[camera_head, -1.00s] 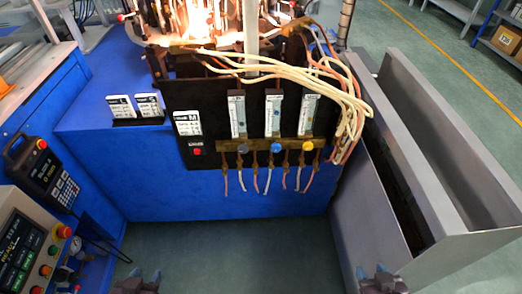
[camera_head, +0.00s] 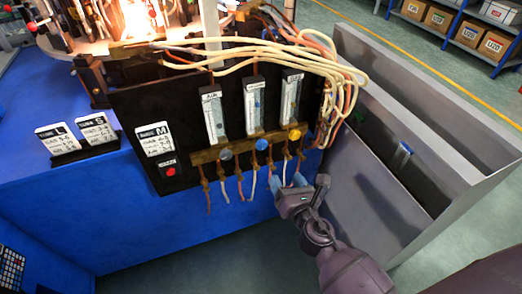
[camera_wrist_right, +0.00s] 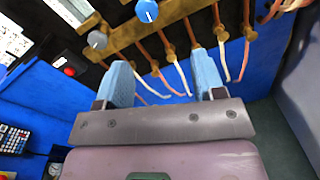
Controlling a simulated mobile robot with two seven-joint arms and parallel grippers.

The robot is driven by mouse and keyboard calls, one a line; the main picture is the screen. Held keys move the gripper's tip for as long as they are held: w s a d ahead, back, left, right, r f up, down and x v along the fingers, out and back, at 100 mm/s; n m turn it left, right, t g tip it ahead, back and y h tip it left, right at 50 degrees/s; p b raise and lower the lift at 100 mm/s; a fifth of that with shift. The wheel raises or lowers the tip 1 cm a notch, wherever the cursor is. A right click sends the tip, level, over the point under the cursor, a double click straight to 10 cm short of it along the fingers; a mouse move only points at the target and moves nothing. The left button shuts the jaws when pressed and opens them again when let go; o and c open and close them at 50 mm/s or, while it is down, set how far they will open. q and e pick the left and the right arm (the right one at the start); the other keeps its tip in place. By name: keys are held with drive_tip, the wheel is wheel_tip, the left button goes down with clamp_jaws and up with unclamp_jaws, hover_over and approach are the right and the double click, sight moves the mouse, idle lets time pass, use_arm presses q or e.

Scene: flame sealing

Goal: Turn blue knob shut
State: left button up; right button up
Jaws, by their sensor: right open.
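The blue knob (camera_head: 262,144) sits in the middle of a brass bar on the black panel, below the centre flow meter (camera_head: 255,105). In the right wrist view the blue knob (camera_wrist_right: 147,11) is at the top edge, beyond the fingers. My right gripper (camera_head: 288,182) is below and to the right of the knob, in front of the hanging hoses. In the right wrist view its two blue fingers (camera_wrist_right: 163,68) are apart, with nothing held between them. My left gripper is out of view.
A grey knob (camera_head: 226,154) and a yellow knob (camera_head: 294,135) flank the blue one. Thin hoses (camera_head: 254,184) hang below the brass bar (camera_head: 205,157). A red button (camera_head: 170,171) is at the left. A grey metal bin (camera_head: 375,170) stands at the right.

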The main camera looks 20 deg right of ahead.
sight(263, 147)
drive_tip(key=w+n, duration=0.1)
drive_tip(key=w, duration=0.3)
drive_tip(key=w+a+n, duration=0.1)
drive_tip(key=w, duration=0.3)
drive_tip(key=w+n, duration=0.1)
drive_tip(key=w, duration=0.3)
drive_tip(key=shift+w+a+r+n+t+y, duration=0.1)
drive_tip(key=shift+w+a+n+t+y, duration=0.2)
drive_tip(key=shift+w+n, duration=0.1)
drive_tip(key=c, duration=0.9)
drive_tip(key=shift+b, duration=0.3)
